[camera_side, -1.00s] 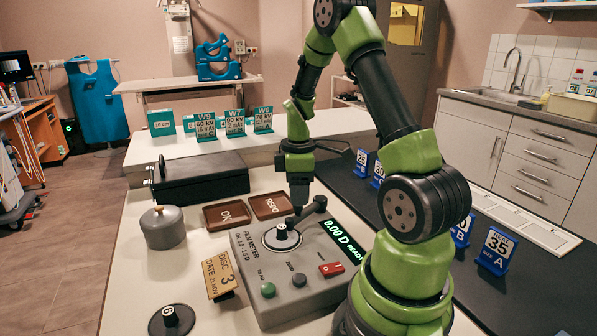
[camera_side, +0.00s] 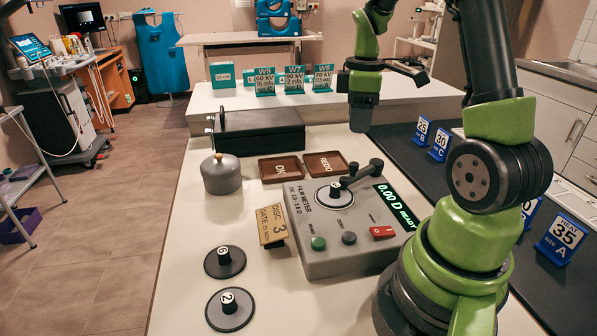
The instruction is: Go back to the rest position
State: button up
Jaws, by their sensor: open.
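My gripper (camera_side: 361,118) points down in the air, in the picture above and behind the film meter, near where the white table meets the dark strip. It appears empty; its fingers look like one dark block from this side. The grey film meter (camera_side: 318,262) reads 0.00 D READY on its display (camera_side: 398,207). The arm above the gripper is bent and partly out of frame at the top.
Brown OK (camera_side: 280,169) and REDO (camera_side: 325,164) trays lie behind the meter. Blue number stands (camera_side: 561,241) line the right.

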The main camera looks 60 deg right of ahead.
jog(key=a+r+m+t, duration=0.35)
jog(key=a+r, duration=0.45)
jog(key=a, duration=0.3)
jog(key=s+a+r+m+t+y, duration=0.2)
jog(key=s+a+m, duration=0.3)
jog(key=s+a, duration=0.3)
jog(key=a+r+t, duration=0.1)
jog(key=a, duration=0.2)
jog(key=shift+r+t, duration=0.25)
jog(key=shift+t, duration=0.1)
jog(key=shift+d+m, duration=0.1)
jog(key=shift+m, duration=0.15)
